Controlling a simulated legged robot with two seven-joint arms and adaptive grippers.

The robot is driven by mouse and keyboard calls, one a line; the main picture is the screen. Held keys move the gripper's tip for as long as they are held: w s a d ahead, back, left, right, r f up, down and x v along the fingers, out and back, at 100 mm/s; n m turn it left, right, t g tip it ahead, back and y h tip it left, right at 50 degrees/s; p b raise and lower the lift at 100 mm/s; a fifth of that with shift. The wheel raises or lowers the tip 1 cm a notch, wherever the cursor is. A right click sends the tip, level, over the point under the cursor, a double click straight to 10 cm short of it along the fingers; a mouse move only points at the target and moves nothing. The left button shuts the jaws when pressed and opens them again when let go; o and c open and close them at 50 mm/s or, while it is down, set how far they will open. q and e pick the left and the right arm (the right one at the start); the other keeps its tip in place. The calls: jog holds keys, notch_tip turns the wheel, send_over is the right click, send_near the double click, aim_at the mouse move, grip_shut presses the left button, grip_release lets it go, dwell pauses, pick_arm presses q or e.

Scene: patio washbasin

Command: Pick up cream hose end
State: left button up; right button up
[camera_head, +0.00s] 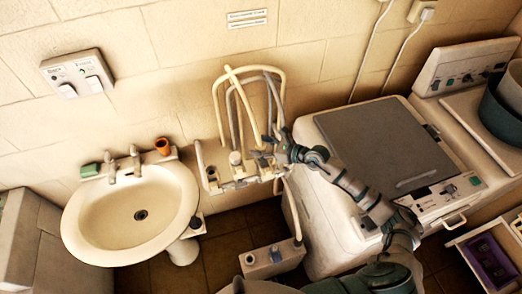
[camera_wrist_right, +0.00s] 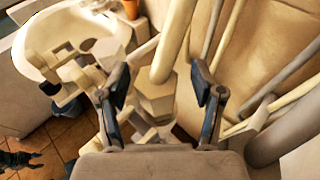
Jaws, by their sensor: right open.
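Several cream and grey hoses arch against the wall in the head view. One cream hose (camera_head: 243,105) slants down to an end near my right gripper (camera_head: 270,146). In the right wrist view, my right gripper (camera_wrist_right: 161,84) is open, and a thick cream hose (camera_wrist_right: 173,40) comes down to an end between and beyond its fingers. I see no clear contact. A beige fitting (camera_wrist_right: 156,97) lies just below that end. A small dark pronged shape (camera_wrist_right: 20,159) at the lower left of the wrist view may be my left gripper; its state is unclear.
A washbasin (camera_head: 91,222) stands left of the hoses, with an orange cup (camera_head: 163,146) and a green block (camera_head: 90,169) on its rim. A washing machine (camera_head: 325,205) stands close on the right. A grey box (camera_head: 272,262) is on the tiled floor below.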

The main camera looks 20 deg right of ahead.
jog(key=shift+d, duration=0.15)
jog(key=shift+s, duration=0.1)
jog(key=c, duration=0.3)
jog(key=shift+a, duration=0.25)
jog(key=c, duration=0.8)
grip_shut()
pick_arm(q)
jog(key=shift+d, duration=0.3)
